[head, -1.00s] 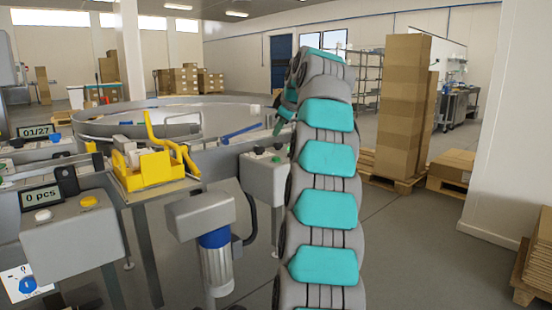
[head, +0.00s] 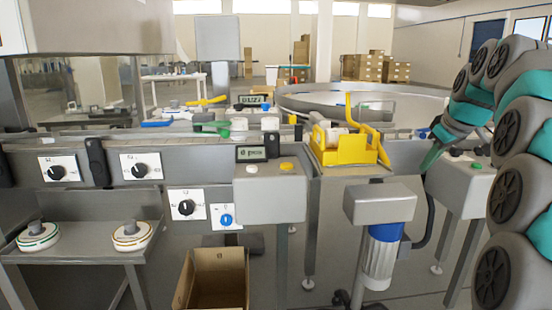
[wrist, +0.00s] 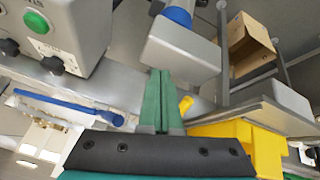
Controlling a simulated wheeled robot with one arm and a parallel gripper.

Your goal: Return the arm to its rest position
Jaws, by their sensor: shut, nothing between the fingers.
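My arm (head: 510,150), grey with teal pads, is at the right edge of the head view. It bends over toward the machine line. My gripper (wrist: 162,75) shows in the wrist view with its two green fingers shut together and nothing between them. In the head view only part of the green finger (head: 431,156) shows, beside the grey box with buttons at the right. In the wrist view a grey motor housing (wrist: 180,50) is just beyond the fingertips.
A yellow fixture (head: 345,150) sits on the line left of my arm. A control box (head: 270,190) with a display stands further left. An open cardboard box (head: 215,280) is on the floor below. A round conveyor table (head: 340,97) is behind. A blue rod (wrist: 65,105) shows in the wrist view.

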